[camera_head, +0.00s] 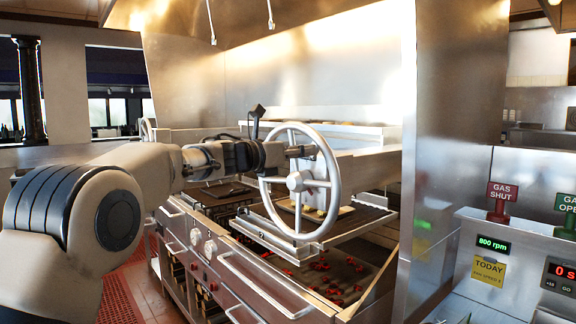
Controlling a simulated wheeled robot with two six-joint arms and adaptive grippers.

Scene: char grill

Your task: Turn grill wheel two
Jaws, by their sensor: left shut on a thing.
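A large silver grill wheel (294,182) with spokes and a round hub stands upright in front of the grill, near the middle of the view. My left arm comes in from the left, and its gripper (303,151) is at the upper part of the wheel, shut on it. The exact contact between fingers and wheel is partly hidden by the gripper itself. A second, smaller-looking wheel (146,131) shows farther back on the left, mostly behind my arm. I cannot read a number on either wheel. My right gripper is not in view.
A grill grate (345,228) lies behind and below the wheel, with red embers (322,266) under it. Knobs and rails line the grill front (212,252). A steel partition (432,160) and a control panel (490,262) with gas signs stand at the right.

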